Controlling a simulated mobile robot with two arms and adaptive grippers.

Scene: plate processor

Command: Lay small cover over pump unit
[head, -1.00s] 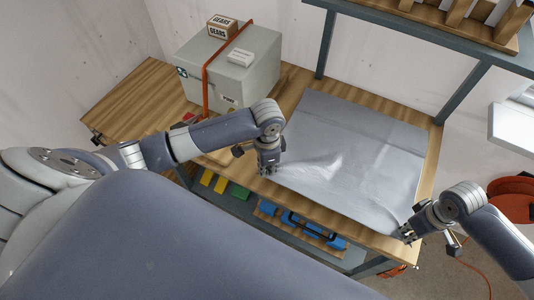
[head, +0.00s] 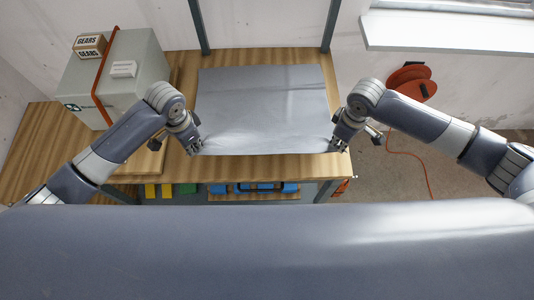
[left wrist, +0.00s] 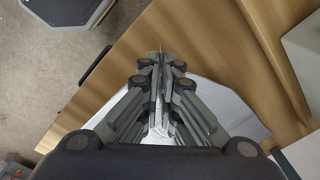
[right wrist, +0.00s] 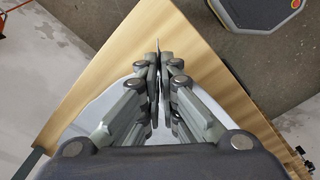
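The grey cover (head: 265,100) lies spread over the wooden table, with soft creases along its front part. My left gripper (head: 194,149) is at its front left corner, and my right gripper (head: 339,147) is at its front right corner. In the left wrist view the left fingers (left wrist: 160,70) are together, with a thin grey edge between them. In the right wrist view the right fingers (right wrist: 157,68) are also together on a thin grey edge. I see no pump unit; whether it is under the cover I cannot tell.
A grey case (head: 118,75) with a GEARS box (head: 90,45) on top stands on the table's left. Yellow, green and blue items (head: 250,188) sit on a lower shelf. An orange cable reel (head: 410,82) is at the right. Bare wood (head: 270,170) shows along the front edge.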

